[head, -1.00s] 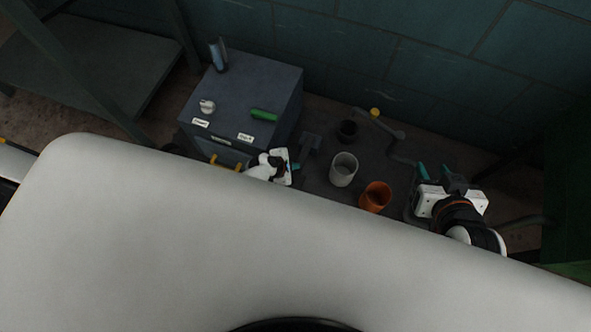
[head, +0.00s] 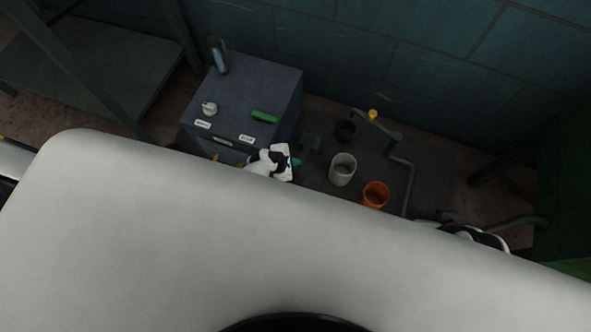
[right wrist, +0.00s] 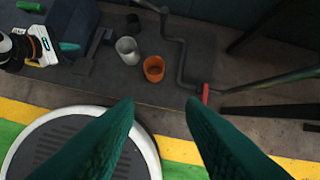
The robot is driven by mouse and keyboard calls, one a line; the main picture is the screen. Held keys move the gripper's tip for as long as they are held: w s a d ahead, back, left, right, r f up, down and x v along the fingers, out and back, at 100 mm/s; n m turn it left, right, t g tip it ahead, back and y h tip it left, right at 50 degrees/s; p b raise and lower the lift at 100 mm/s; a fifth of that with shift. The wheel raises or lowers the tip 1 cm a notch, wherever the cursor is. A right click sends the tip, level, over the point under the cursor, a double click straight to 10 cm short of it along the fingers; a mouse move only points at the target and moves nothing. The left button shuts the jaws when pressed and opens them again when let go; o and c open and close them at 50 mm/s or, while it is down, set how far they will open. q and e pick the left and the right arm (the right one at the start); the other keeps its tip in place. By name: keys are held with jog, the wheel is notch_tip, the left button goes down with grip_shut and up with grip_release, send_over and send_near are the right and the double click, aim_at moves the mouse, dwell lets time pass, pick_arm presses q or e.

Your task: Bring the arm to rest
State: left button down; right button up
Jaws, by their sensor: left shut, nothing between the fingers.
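My left gripper (head: 295,162) shows in the head view beside the grey box, left of the grey cylinder. Its teal fingers are shut with nothing between them. It also shows in the right wrist view (right wrist: 68,46) at the upper left. My right arm (head: 478,236) shows only as a sliver behind my pale body in the head view; its fingers are hidden there. In the right wrist view my right gripper (right wrist: 159,106) has its two teal fingers wide apart with nothing between them, above the floor.
A grey cylinder (head: 342,170), an orange cylinder (head: 375,195) and a dark one (head: 345,131) stand on a dark surface. A bent pipe (head: 408,170) runs to their right. The grey box (head: 278,85) carries a green handle (head: 264,116) and a white knob (head: 209,108).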

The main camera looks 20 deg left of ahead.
jog(key=shift+s+d+g, duration=0.25)
jog(key=shift+s+g, duration=0.25)
jog(key=shift+s, duration=0.4)
